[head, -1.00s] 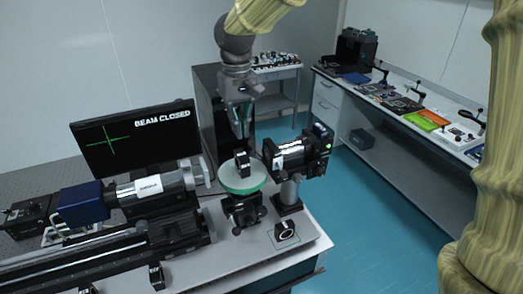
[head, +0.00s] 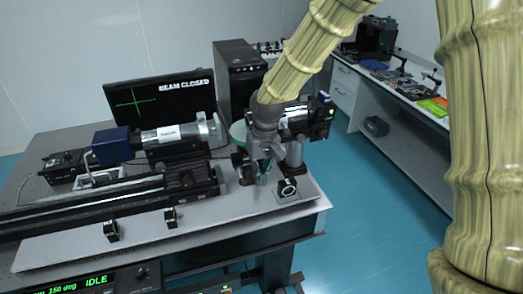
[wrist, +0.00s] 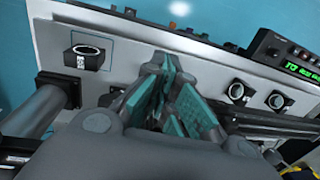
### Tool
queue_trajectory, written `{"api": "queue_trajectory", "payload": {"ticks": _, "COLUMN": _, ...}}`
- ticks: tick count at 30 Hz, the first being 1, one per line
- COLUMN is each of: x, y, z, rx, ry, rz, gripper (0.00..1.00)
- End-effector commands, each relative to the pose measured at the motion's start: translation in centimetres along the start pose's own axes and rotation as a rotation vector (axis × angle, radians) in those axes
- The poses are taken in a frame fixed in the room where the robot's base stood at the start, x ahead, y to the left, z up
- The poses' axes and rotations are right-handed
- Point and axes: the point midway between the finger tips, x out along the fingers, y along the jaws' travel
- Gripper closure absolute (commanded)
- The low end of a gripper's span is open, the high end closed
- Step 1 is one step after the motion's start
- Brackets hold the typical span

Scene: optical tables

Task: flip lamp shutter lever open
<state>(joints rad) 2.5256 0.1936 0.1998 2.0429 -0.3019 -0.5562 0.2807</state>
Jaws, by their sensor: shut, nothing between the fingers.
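A black housing on a post (head: 310,120) stands at the right end of the optical table, partly behind my arm; it may be the lamp. A blue-ended unit with a white cylinder (head: 165,136) lies to the left. I cannot make out a shutter lever on either. The monitor (head: 150,105) reads "BEAM CLOSED".
A small ring mount (head: 288,187) stands on the plate (head: 225,211) just right of my gripper. Two more ring mounts (head: 111,230) stand at the front left, beside a dark rail (head: 90,200). An instrument showing "IDLE" (head: 100,281) sits below.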

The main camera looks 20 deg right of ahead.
Motion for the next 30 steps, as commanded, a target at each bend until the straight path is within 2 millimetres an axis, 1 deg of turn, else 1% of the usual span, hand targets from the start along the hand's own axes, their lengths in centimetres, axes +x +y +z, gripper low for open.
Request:
{"api": "queue_trajectory", "payload": {"ticks": 1, "x": 2.7, "y": 0.2, "z": 0.7, "rx": 0.003, "ry": -0.010, "rz": -0.007, "gripper": 1.00}}
{"api": "queue_trajectory", "payload": {"ticks": 2, "x": 4.1, "y": 0.2, "z": 1.1, "rx": 0.004, "ry": -0.012, "rz": -0.012, "gripper": 1.00}}
{"api": "queue_trajectory", "payload": {"ticks": 3, "x": 6.1, "y": 0.3, "z": 1.7, "rx": 0.008, "ry": -0.014, "rz": -0.019, "gripper": 1.00}}
{"api": "queue_trajectory", "payload": {"ticks": 5, "x": 9.4, "y": 0.5, "z": 2.8, "rx": 0.014, "ry": -0.016, "rz": -0.030, "gripper": 1.00}}
{"api": "queue_trajectory", "payload": {"ticks": 6, "x": 11.6, "y": 0.7, "z": 3.6, "rx": 0.019, "ry": -0.016, "rz": -0.036, "gripper": 1.00}}
{"api": "queue_trajectory", "payload": {"ticks": 8, "x": 14.8, "y": 1.0, "z": 4.9, "rx": 0.028, "ry": -0.016, "rz": -0.044, "gripper": 1.00}}
{"api": "queue_trajectory", "payload": {"ticks": 9, "x": 16.8, "y": 1.2, "z": 5.9, "rx": 0.032, "ry": -0.016, "rz": -0.048, "gripper": 1.00}}
{"api": "queue_trajectory", "payload": {"ticks": 11, "x": 19.7, "y": 1.6, "z": 7.4, "rx": 0.041, "ry": -0.015, "rz": -0.051, "gripper": 1.00}}
{"api": "queue_trajectory", "payload": {"ticks": 12, "x": 21.6, "y": 1.9, "z": 8.5, "rx": 0.047, "ry": -0.013, "rz": -0.052, "gripper": 1.00}}
{"api": "queue_trajectory", "payload": {"ticks": 14, "x": 24.3, "y": 2.3, "z": 10.2, "rx": 0.054, "ry": -0.012, "rz": -0.052, "gripper": 1.00}}
{"api": "queue_trajectory", "payload": {"ticks": 15, "x": 26.0, "y": 2.6, "z": 11.4, "rx": 0.062, "ry": -0.011, "rz": -0.050, "gripper": 1.00}}
{"api": "queue_trajectory", "payload": {"ticks": 17, "x": 28.4, "y": 3.2, "z": 13.3, "rx": 0.068, "ry": -0.008, "rz": -0.046, "gripper": 1.00}}
{"api": "queue_trajectory", "payload": {"ticks": 18, "x": 30.0, "y": 3.5, "z": 14.7, "rx": 0.074, "ry": -0.007, "rz": -0.041, "gripper": 1.00}}
{"api": "queue_trajectory", "payload": {"ticks": 20, "x": 32.2, "y": 4.2, "z": 16.7, "rx": 0.081, "ry": -0.004, "rz": -0.033, "gripper": 1.00}}
{"api": "queue_trajectory", "payload": {"ticks": 21, "x": 33.5, "y": 4.6, "z": 18.0, "rx": 0.084, "ry": -0.002, "rz": -0.026, "gripper": 1.00}}
{"api": "queue_trajectory", "payload": {"ticks": 23, "x": 35.4, "y": 5.2, "z": 20.1, "rx": 0.090, "ry": 0.002, "rz": -0.013, "gripper": 1.00}}
{"api": "queue_trajectory", "payload": {"ticks": 24, "x": 36.6, "y": 5.6, "z": 21.5, "rx": 0.091, "ry": 0.003, "rz": -0.004, "gripper": 1.00}}
{"api": "queue_trajectory", "payload": {"ticks": 27, "x": 39.1, "y": 6.7, "z": 25.0, "rx": 0.093, "ry": 0.010, "rz": 0.023, "gripper": 1.00}}
{"api": "queue_trajectory", "payload": {"ticks": 30, "x": 41.0, "y": 7.7, "z": 28.1, "rx": 0.092, "ry": 0.017, "rz": 0.050, "gripper": 1.00}}
